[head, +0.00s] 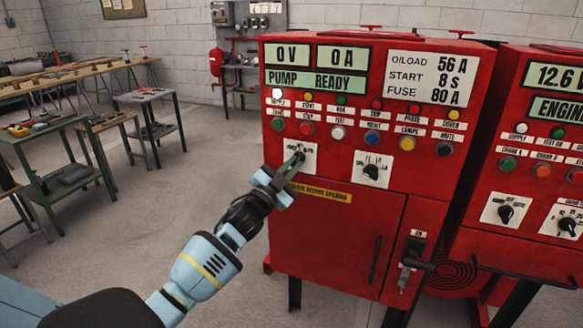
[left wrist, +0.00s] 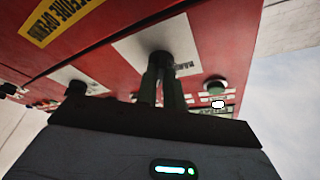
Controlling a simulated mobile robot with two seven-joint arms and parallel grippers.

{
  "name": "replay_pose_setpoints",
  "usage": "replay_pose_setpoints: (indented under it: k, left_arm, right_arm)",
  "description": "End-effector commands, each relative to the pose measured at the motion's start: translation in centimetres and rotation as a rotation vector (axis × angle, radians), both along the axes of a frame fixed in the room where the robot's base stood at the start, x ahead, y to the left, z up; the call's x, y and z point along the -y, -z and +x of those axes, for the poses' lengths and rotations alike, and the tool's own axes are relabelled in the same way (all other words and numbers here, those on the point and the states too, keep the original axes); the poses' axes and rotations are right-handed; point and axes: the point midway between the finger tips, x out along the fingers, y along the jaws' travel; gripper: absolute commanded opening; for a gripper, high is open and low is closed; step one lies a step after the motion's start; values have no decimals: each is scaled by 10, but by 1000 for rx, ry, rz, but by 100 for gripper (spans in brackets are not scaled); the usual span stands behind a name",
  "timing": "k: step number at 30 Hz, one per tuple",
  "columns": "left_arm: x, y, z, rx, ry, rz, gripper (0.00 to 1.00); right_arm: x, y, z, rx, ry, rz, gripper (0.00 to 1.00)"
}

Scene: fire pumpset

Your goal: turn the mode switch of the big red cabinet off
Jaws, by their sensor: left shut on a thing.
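The big red cabinet (head: 337,235) stands in the middle of the head view. Its display reads PUMP READY. The mode switch sits on a white plate (head: 309,157) at the left of the panel, above the yellow warning label. My left gripper (head: 297,161) is at this plate, shut on the switch knob. In the left wrist view, the two dark fingers of my left gripper (left wrist: 161,66) reach up to the dark knob (left wrist: 160,55) on its white plate (left wrist: 128,48). The fingers hide most of the knob, so its pointing direction cannot be read. My right gripper is out of view.
A second rotary knob (head: 371,172) is to the right on the same panel, under rows of coloured buttons. A lever handle (head: 410,265) juts from the lower right. Another red cabinet (head: 510,255) stands to the right. Work tables stand at the left, with open floor between.

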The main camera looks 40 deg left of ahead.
Motion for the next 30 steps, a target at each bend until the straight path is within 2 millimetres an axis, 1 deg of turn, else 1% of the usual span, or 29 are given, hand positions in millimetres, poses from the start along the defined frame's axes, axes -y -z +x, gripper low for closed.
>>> replay_pose_setpoints:
  k: [1, 8, 18, 24, 30]
  left_arm:
    - [1, 3, 0, 7, 1, -38, 0]
    - [2, 3, 1, 52, -1, -223, 0]
    - [5, 3, 1, 114, 0, -482, 0]
    - [6, 3, 2, 139, 0, -583, 0]
    - [6, 3, 2, 152, -1, -637, 0]
  right_arm:
    - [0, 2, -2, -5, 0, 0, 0]
    - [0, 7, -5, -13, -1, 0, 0]
    - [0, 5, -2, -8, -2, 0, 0]
    - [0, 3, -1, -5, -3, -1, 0]
    - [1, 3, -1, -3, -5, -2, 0]
